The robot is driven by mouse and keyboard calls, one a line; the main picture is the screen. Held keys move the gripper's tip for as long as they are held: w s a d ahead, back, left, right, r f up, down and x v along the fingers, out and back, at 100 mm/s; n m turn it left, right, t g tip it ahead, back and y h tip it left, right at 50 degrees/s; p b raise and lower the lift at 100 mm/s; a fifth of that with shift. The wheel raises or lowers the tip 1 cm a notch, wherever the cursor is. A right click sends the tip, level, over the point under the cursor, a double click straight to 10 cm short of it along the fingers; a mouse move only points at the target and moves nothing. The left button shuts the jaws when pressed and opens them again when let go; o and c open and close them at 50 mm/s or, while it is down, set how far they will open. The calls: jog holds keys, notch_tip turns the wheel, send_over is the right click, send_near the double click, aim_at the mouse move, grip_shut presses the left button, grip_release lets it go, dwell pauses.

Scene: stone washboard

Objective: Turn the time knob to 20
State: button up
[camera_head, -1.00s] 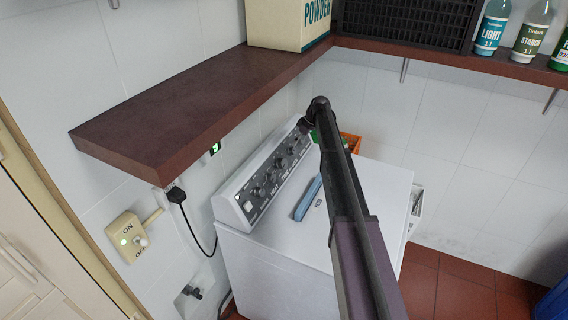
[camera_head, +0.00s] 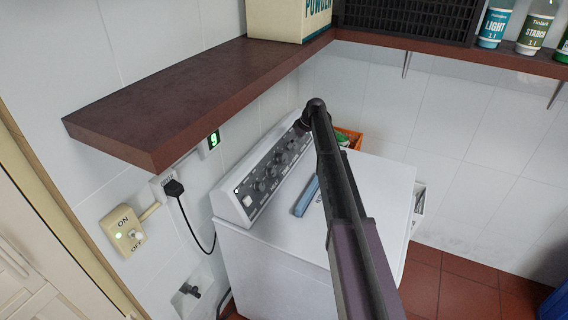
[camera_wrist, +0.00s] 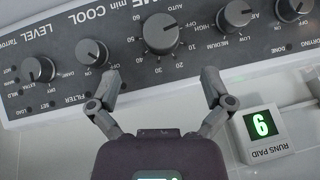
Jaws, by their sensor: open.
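The time knob (camera_wrist: 160,33) is the large dark round knob in the middle of the control panel in the wrist view, under the upside-down words "TIME min". Numbers ring it; its exact setting is hard to read, though a pale mark shows near its upper right. My gripper (camera_wrist: 160,84) is open, with its two fingertips apart, just below the knob in the picture and to either side of it. It holds nothing. In the head view my gripper (camera_head: 301,126) is small, over the far end of the panel, and my arm hides part of that area.
Smaller knobs (camera_wrist: 91,52) flank the time knob. A "RUNS PAID" display (camera_wrist: 262,124) shows a green digit on the wall. The white machine (camera_head: 285,245) has a blue object (camera_head: 306,196) on top. A brown shelf (camera_head: 190,100) overhangs the left side.

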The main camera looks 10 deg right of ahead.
aim_at(285, 157)
jog(key=shift+b+x, duration=3.95)
jog(key=shift+x, duration=0.7)
jog(key=c, duration=1)
jog(key=shift+a, duration=0.35)
jog(key=shift+c, duration=0.2)
jog(key=shift+d, duration=0.3)
